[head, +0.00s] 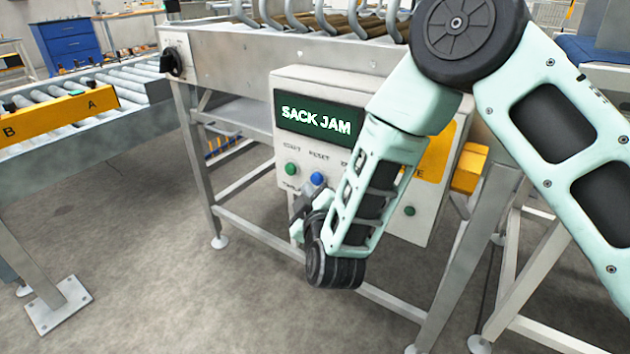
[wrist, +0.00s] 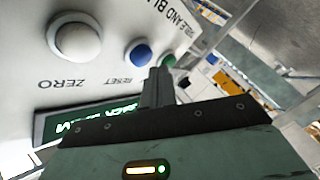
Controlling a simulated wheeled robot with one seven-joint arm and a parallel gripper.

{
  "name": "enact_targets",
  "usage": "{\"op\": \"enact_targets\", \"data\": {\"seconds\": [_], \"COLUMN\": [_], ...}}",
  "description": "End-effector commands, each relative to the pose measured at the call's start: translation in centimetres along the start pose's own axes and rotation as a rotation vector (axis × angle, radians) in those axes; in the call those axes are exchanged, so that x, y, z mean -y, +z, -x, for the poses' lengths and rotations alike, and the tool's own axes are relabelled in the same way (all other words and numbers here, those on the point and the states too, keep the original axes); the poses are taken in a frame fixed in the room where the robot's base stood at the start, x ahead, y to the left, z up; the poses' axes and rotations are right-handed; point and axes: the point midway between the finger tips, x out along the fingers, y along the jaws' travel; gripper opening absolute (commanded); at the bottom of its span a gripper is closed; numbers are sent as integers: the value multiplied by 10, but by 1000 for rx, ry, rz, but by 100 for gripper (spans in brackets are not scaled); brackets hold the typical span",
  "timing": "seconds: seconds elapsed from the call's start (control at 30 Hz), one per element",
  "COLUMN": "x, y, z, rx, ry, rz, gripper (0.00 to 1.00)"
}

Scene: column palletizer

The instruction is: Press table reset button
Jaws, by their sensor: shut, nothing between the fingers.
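The control box (head: 345,90) on the table's side has a lit display (head: 318,120) reading "SACK JAM". The blue button (head: 317,179) labelled RESET sits below the display, right of a green button (head: 291,169). In the wrist view, upside down, the blue button (wrist: 138,52) lies between a large white button (wrist: 76,40) labelled ZERO and the green button (wrist: 168,61). My gripper (head: 304,200) is shut and empty, just below the blue button in the head view. In the wrist view its fingertips (wrist: 160,70) appear close to the blue and green buttons; contact cannot be told.
A roller conveyor (head: 75,90) with a yellow plate marked A and B runs at the left. A black rotary knob (head: 172,62) sits on the table frame. My forearm hides part of the box. The floor (head: 130,250) between conveyor and table is clear.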

Motion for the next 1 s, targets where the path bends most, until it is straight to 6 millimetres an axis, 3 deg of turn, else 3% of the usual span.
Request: {"op": "enact_targets", "data": {"seconds": [1.0], "x": [-4], "y": [4], "z": [-6], "rx": [0], "ry": [0], "rz": [0], "gripper": [0]}}
